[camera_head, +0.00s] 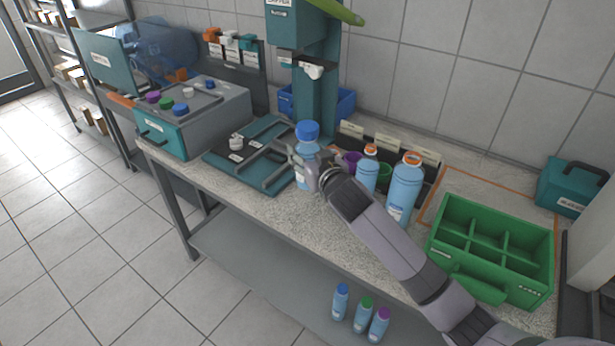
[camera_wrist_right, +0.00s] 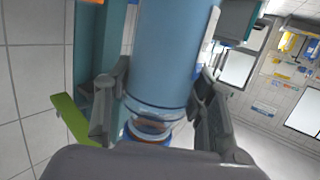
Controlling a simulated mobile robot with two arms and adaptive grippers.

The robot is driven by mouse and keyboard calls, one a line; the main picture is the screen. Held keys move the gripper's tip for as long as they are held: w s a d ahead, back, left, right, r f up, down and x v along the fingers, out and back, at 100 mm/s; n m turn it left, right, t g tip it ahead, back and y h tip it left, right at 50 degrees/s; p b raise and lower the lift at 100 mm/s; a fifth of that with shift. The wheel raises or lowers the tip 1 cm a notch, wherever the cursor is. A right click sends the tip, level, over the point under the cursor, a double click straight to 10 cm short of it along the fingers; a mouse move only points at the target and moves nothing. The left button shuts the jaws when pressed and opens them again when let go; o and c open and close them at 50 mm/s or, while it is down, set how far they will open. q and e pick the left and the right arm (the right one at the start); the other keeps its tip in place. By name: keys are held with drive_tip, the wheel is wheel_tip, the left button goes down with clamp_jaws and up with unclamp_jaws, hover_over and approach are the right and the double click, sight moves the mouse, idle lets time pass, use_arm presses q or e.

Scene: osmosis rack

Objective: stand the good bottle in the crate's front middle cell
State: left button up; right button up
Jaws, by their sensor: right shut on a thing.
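A blue bottle with a blue cap (camera_head: 307,131) stands upright in the head view, near the teal tray's right end. My right gripper (camera_head: 309,168) is shut on this bottle. In the right wrist view the bottle (camera_wrist_right: 172,50) fills the middle, between the two fingers (camera_wrist_right: 160,112), with its neck and blue cap toward the bottom. I cannot tell whether its base touches the bench. The green crate (camera_head: 525,290) is on the bench at the right, with open cells that look empty. My left gripper is not in view.
Two orange-capped bottles, a smaller one (camera_head: 367,176) and a larger one (camera_head: 404,190), stand between the held bottle and the crate. Several capped bottles (camera_head: 362,316) stand on the lower shelf. A teal case (camera_head: 568,190) is behind the crate. A teal column machine (camera_head: 316,90) rises behind the gripper.

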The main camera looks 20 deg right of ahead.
sight(312, 131)
wheel_tip(312, 131, up, 7)
drive_tip(key=shift+s+r, duration=0.1)
drive_tip(key=shift+r, duration=0.1)
drive_tip(key=s+f, duration=0.4)
drive_tip(key=s, duration=0.7)
drive_tip(key=s+f+h, duration=0.1)
drive_tip(key=s+f, duration=0.3)
drive_tip(key=s, duration=0.8)
drive_tip(key=shift+a+m, duration=0.4)
